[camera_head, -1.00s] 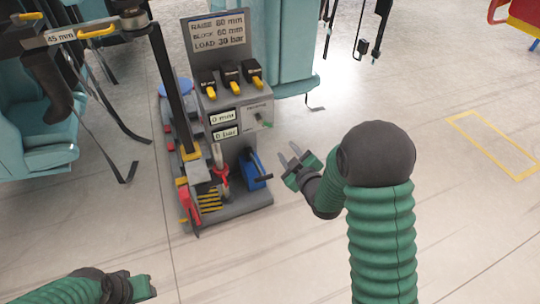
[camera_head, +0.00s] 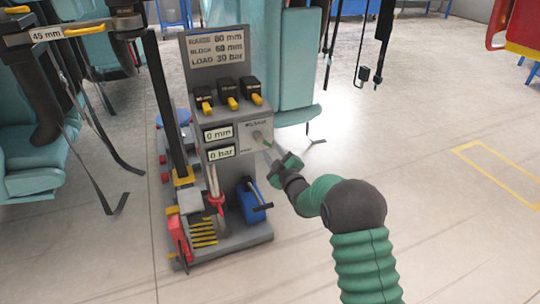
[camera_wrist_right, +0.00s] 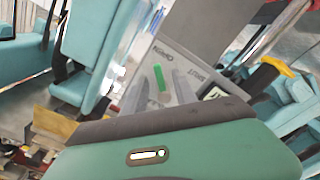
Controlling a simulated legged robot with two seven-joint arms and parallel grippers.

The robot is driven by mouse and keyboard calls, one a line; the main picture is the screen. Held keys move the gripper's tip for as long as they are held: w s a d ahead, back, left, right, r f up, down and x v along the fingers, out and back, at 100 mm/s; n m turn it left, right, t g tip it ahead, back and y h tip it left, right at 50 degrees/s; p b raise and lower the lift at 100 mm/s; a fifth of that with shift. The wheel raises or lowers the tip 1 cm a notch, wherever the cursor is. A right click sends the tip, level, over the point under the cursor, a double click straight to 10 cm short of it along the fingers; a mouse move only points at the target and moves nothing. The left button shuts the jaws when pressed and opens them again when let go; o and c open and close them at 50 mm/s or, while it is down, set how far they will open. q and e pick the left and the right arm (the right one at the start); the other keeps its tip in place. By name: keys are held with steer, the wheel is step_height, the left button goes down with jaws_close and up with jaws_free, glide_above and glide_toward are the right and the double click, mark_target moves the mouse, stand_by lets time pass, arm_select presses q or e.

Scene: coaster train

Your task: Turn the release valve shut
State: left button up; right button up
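The release valve is a small green lever (camera_head: 265,141) on the right side of the grey console's front panel. In the right wrist view the green lever (camera_wrist_right: 160,77) shows between my two fingers, with the words OPEN and SHUT on the plate around it. Its upper end points toward the OPEN side. My right gripper (camera_head: 267,151) is just in front of the panel, close to the lever. Its fingers (camera_wrist_right: 160,92) are apart, one on each side of the lever; I cannot tell whether they touch it. My left gripper is out of view.
The grey console (camera_head: 225,125) carries black boxes with yellow levers, 0 mm and 0 bar displays and a sign (camera_head: 215,45). A blue pump part (camera_head: 250,200) with a black handle sits below the valve. Teal seats stand behind and left. Floor to the right is clear.

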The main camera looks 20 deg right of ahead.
steer(key=shift+w, duration=1.1)
jaws_close()
